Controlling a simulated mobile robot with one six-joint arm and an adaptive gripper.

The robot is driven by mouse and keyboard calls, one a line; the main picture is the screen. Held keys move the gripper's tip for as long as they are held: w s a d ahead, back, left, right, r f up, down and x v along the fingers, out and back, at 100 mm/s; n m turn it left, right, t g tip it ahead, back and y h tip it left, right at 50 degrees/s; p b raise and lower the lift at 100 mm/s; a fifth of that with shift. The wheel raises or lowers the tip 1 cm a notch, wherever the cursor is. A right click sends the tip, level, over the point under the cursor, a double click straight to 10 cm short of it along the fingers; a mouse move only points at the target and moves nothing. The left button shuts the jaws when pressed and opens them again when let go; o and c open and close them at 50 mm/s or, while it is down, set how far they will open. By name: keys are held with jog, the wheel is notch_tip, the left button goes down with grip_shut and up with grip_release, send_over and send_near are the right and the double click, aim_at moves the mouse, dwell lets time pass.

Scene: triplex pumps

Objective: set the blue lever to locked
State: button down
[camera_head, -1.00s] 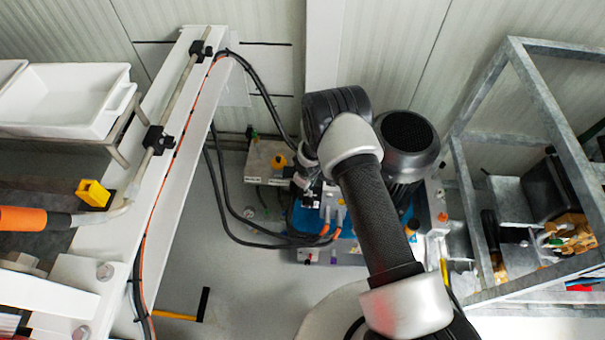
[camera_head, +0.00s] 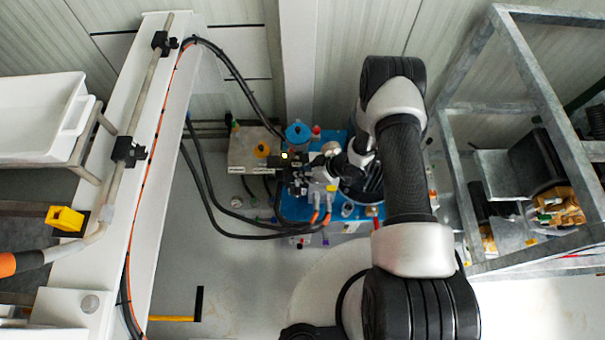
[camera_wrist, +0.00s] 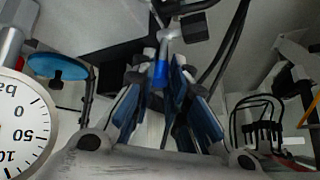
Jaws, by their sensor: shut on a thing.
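The blue lever (camera_wrist: 160,74) shows in the wrist view as a short blue sleeve below a metal fitting, at the tips of my gripper's fingers. My gripper (camera_wrist: 163,92) has its two blue-padded fingers drawn in on the lever from both sides. The fingers hide the lever's lower part. In the head view my gripper (camera_head: 298,174) is over the left part of the blue pump base (camera_head: 237,229), beside the hose ends. The lever cannot be made out there, behind my gripper and wrist.
A round blue cap (camera_head: 298,133) stands just behind my gripper. A pressure gauge (camera_wrist: 20,125) is close by in the wrist view. Black hoses (camera_head: 215,205) loop left of the pump. A white beam (camera_head: 150,150) stands left and a grey metal frame (camera_head: 480,130) right.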

jog(key=shift+w+d+r, duration=0.1)
dwell(0.3)
jog(key=c, duration=1.6)
grip_release()
jog(key=shift+o, duration=0.2)
jog(key=v, duration=1.2)
jog(key=shift+c, duration=0.4)
